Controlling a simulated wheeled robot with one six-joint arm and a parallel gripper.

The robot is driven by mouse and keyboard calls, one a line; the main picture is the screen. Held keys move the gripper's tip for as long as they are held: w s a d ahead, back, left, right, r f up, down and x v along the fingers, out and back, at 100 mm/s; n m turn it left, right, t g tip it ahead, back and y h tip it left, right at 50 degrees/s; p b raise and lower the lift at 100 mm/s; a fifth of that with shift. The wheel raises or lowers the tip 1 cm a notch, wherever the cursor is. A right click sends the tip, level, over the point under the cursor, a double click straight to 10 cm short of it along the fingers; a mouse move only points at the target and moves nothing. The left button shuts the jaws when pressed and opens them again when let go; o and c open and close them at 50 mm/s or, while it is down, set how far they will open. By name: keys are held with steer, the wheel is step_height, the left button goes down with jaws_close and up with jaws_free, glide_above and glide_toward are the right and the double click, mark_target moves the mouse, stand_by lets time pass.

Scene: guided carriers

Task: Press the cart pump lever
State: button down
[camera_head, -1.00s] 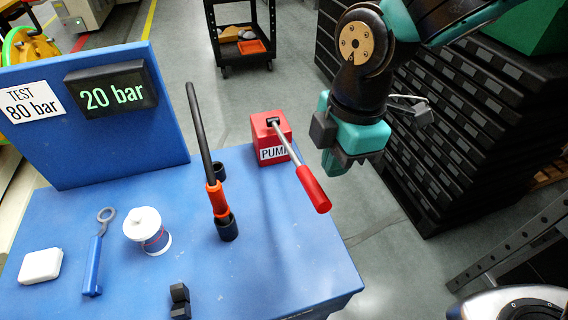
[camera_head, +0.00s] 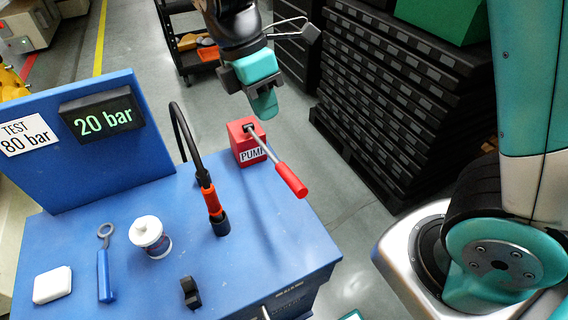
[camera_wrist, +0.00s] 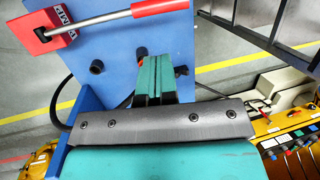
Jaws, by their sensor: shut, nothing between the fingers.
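The red pump box (camera_head: 246,140), labelled PUMP, stands at the back right of the blue cart top (camera_head: 190,262). Its lever (camera_head: 289,178) is a grey rod with a red handle, slanting out past the cart's right edge. In the wrist view the pump (camera_wrist: 48,30) is at the top left and the lever handle (camera_wrist: 158,7) at the top. My gripper (camera_head: 264,104) is above and behind the pump, apart from the lever. Its fingers are together in the wrist view (camera_wrist: 151,76), with nothing between them. The display (camera_head: 102,112) reads 20 bar.
A sign (camera_head: 27,134) reads TEST 80 bar. A black hose (camera_head: 188,137) with an orange sleeve arches beside the pump. A white spool (camera_head: 150,236), blue-handled tool (camera_head: 105,265), white block (camera_head: 52,285) and black clip (camera_head: 190,292) lie on the cart. Black stacked crates (camera_head: 410,110) stand behind.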

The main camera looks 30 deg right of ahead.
mark_target(290, 175)
steer(key=p+x, duration=0.3)
steer(key=x, duration=1.1)
